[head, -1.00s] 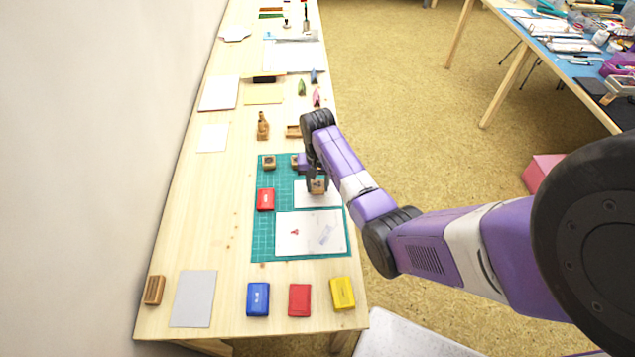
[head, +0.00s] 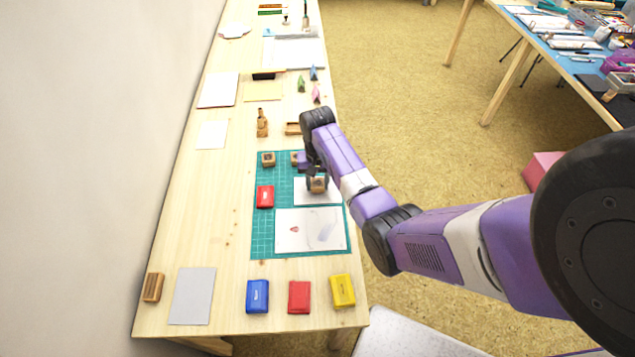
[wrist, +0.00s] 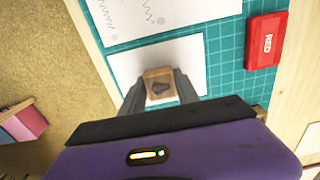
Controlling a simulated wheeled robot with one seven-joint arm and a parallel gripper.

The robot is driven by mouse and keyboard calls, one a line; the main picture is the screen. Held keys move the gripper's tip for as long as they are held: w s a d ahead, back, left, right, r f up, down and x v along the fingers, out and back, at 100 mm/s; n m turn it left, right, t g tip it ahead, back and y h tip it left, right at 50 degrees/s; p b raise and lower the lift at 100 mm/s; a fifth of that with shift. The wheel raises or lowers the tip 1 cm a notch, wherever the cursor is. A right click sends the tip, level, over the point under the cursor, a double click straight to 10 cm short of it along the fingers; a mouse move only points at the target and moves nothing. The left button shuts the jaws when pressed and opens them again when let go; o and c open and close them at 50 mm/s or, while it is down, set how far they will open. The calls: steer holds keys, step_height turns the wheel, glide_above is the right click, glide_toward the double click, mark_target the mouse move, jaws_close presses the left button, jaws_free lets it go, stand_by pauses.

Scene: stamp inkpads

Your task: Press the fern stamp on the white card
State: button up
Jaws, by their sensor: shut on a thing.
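My gripper (head: 317,184) is shut on a wooden stamp (wrist: 160,86). The stamp is upright in the wrist view, a dark motif on its top; I cannot make out for certain that it is a fern. It is over the small white card (wrist: 190,62), which also shows in the head view (head: 332,197) on the green mat (head: 263,235). Whether the stamp's underside touches the card is hidden. The visible part of the card is blank. Two more wooden stamps stand on the mat's far edge, one at the left (head: 268,159) and one beside my gripper (head: 295,158).
A red inkpad (head: 265,197) lies on the mat left of the card. A larger sheet (head: 295,240) with a red mark and faint scribbles lies nearer. Blue (head: 257,296), red (head: 299,297) and yellow (head: 342,290) inkpads line the near edge.

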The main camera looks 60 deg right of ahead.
steer(key=shift+f+b, duration=0.3)
steer(key=shift+f, duration=0.2)
stand_by(0.8)
steer(key=shift+r+p, duration=0.65)
steer(key=shift+p, duration=0.05)
stand_by(0.3)
steer(key=shift+r+p, duration=1.1)
steer(key=shift+r, duration=1.65)
steer(key=shift+d, duration=0.1)
